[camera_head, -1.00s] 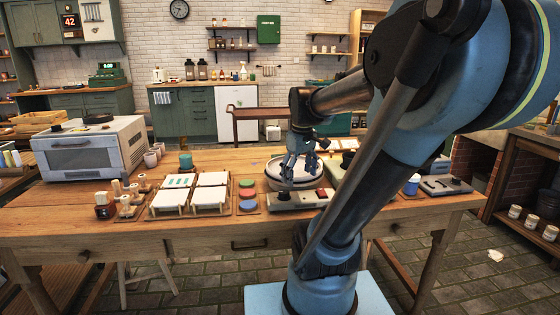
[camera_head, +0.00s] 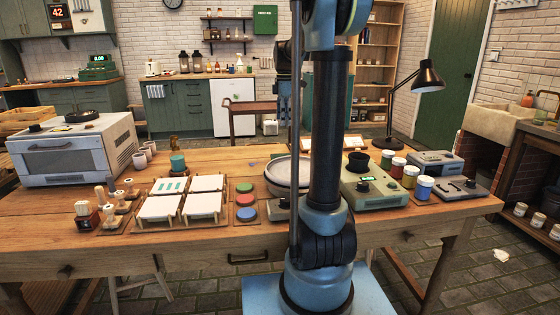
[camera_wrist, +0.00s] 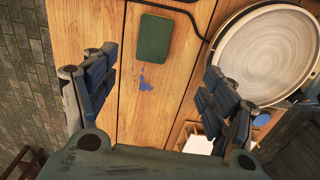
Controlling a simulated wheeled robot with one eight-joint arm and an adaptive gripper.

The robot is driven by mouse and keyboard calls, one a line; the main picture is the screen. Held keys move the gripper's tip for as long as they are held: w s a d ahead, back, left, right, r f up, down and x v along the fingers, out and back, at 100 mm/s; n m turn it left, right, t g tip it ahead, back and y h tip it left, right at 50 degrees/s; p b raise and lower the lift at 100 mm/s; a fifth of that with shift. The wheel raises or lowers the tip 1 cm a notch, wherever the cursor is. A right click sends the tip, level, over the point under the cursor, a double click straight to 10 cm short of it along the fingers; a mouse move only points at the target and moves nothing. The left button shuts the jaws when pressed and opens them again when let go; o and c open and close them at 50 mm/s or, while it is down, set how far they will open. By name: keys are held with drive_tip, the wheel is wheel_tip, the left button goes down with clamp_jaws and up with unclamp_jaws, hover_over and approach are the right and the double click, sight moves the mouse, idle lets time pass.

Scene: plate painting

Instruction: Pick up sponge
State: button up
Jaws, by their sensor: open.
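The sponge (camera_wrist: 153,38) is a green rounded rectangle. It lies flat on the wooden table at the top middle of the wrist view. A small green patch behind the round wheel in the head view looks like the same sponge (camera_head: 278,155). My gripper (camera_wrist: 157,68) is open and empty in the wrist view. Its fingers are wide apart on either side, and the sponge lies ahead of the gap between them, apart from both.
A pale round wheel (camera_wrist: 272,48) stands right of the sponge, close to my right finger. Blue paint spots (camera_wrist: 146,83) mark the bare wood. White tile racks (camera_head: 159,207), paint pads (camera_head: 246,213) and jars (camera_head: 424,187) occupy the table.

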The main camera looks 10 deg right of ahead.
hover_over(281, 155)
drive_tip(key=s, duration=0.1)
drive_tip(key=f, duration=1.2)
drive_tip(key=shift+d+f, duration=0.15)
drive_tip(key=shift+d, duration=0.25)
drive_tip(key=f, duration=0.3)
drive_tip(key=shift+a+f, duration=0.35)
drive_tip(key=shift+a, duration=0.05)
drive_tip(key=shift+f, duration=0.75)
drive_tip(key=c, duration=0.8)
drive_tip(key=shift+c, duration=0.2)
